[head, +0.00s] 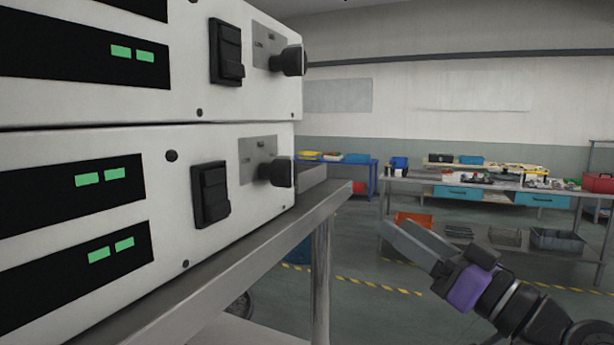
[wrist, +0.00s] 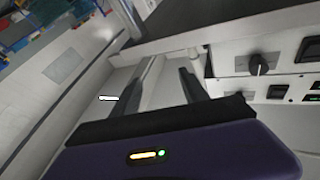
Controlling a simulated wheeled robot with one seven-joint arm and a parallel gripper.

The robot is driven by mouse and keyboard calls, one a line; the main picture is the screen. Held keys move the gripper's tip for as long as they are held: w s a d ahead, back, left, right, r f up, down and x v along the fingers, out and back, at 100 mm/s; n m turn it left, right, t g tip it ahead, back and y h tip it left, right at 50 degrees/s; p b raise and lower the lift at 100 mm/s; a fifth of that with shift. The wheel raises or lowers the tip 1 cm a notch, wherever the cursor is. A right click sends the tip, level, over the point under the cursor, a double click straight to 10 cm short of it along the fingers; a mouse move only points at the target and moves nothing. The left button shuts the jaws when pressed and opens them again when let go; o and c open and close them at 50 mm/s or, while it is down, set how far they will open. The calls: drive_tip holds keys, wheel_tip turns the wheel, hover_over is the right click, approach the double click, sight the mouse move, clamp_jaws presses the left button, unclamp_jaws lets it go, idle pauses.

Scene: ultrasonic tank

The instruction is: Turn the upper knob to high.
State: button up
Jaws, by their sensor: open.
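Two white units with black display panels are stacked at the left of the head view. The upper knob (head: 294,60) is black and sticks out from a grey plate on the top unit. The lower knob (head: 277,172) is on the unit below. Their exact pointer settings are too small to read. My gripper (head: 396,226) is low at the right of the head view, open and empty, well apart from both knobs. In the wrist view, my gripper (wrist: 170,66) has its fingers apart with nothing between them. A dark knob (wrist: 258,64) shows at the right there; I cannot tell which one.
The units stand on a metal bench (head: 240,262), its edge between them and my gripper. Black switches (head: 226,52) sit beside the knobs. A far workbench (head: 470,185) holds assorted items, with an orange bin (head: 413,219) below. The floor between is mostly clear.

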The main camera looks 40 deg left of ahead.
drive_tip(key=s+a+r+n+g+y, duration=0.1)
drive_tip(key=s+r+n+g, duration=0.15)
drive_tip(key=r, duration=0.35)
drive_tip(key=s+a+r+n+g+y, duration=0.1)
drive_tip(key=s+a+r+n+g, duration=0.15)
drive_tip(key=r+g, duration=0.2)
drive_tip(key=n+g+h, duration=0.1)
drive_tip(key=n+g, duration=0.5)
approach(303, 63)
drive_tip(key=x, duration=0.3)
drive_tip(key=shift+p+x, duration=1.15)
drive_tip(key=shift+x, duration=2.45)
clamp_jaws()
